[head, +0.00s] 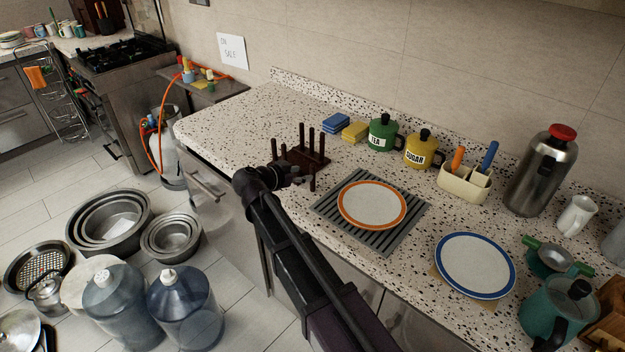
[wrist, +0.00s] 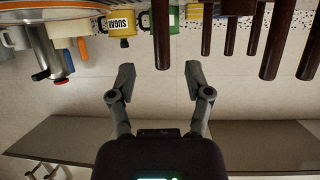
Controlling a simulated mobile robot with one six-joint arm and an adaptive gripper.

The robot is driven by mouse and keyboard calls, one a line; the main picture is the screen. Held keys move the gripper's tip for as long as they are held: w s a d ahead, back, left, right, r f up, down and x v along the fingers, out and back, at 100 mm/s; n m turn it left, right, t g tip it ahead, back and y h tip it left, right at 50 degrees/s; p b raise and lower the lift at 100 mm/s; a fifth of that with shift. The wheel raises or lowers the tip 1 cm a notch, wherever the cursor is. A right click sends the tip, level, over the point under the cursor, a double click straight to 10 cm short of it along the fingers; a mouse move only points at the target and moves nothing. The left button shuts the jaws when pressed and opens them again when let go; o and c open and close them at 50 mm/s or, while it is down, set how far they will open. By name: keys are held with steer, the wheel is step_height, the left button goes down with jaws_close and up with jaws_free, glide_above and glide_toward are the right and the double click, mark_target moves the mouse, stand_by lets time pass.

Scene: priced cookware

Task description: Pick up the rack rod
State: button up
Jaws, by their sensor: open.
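A dark brown wooden rack (head: 318,163) with several upright rods stands on the speckled counter. In the wrist view, which appears upside down, several dark rods hang from the top. One rack rod (wrist: 162,38) lies in line with the gap between my fingers, just beyond their tips. The other rods (wrist: 275,45) are to the right. My gripper and arm partly hide the rack's near side.
Right of the rack, an orange-rimmed plate (head: 372,204) lies on a grey ribbed mat (head: 418,221). Behind are blue and yellow sponges (head: 355,131), a green tea pot (head: 382,133) and a yellow sugar pot (head: 420,149). The counter left of the rack is clear.

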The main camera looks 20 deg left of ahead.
mark_target(311, 170)
steer(key=shift+w, duration=0.1)
steer(key=shift+b+x, duration=0.8)
steer(key=shift+x, duration=1.75)
steer(key=shift+w+r, duration=0.1)
steer(key=shift+r, duration=0.1)
jaws_close()
